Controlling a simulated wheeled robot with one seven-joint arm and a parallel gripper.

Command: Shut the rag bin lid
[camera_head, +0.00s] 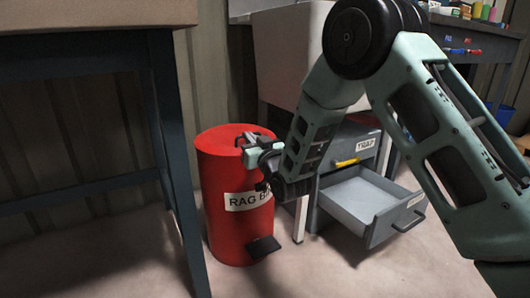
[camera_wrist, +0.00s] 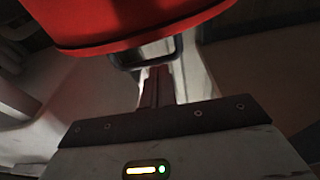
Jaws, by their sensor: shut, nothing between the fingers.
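The rag bin (camera_head: 225,215) is a red cylinder with a white "RAG BIN" label and a black pedal at its foot. Its red lid (camera_head: 214,138) lies about level across the top in the head view; I cannot tell if it is fully seated. My gripper (camera_head: 244,142) is at the right edge of the lid, shut and empty, and covers part of the rim. In the wrist view, a red curved surface of the bin (camera_wrist: 130,30) fills the top, with a black loop (camera_wrist: 172,54) just beyond my shut fingers (camera_wrist: 155,80). Contact is unclear.
A grey drawer unit (camera_head: 352,150) stands right of the bin, with its lower drawer (camera_head: 370,205) pulled open. A dark-legged table (camera_head: 165,110) is close on the left. A white sink-like basin (camera_head: 290,55) is behind. The floor in front is clear.

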